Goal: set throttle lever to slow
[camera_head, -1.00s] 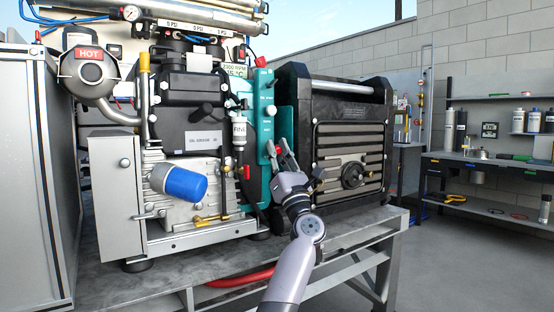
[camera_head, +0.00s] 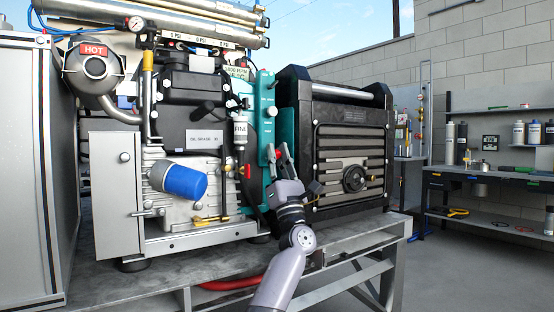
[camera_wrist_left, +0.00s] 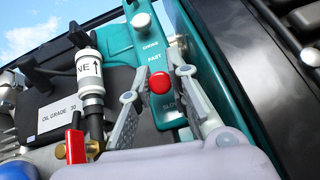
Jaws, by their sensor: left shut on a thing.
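The throttle lever has a round red knob (camera_wrist_left: 160,82) and sits on a teal panel (camera_wrist_left: 150,40) that reads CHOKE, FAST and SLOW from top to bottom. In the wrist view the knob lies between the FAST and SLOW labels. My left gripper (camera_wrist_left: 158,84) has a finger on each side of the knob and is shut on it. A white knob (camera_wrist_left: 141,20) sits above near CHOKE. My right gripper is not in view.
A black unit (camera_head: 345,135) stands close on the right of the gripper. On the left are a blue oil filter (camera_head: 185,182), a white filter (camera_head: 240,130) and a red-handled valve (camera_wrist_left: 76,145). The metal table (camera_head: 180,262) carries the machine. Floor at right is open.

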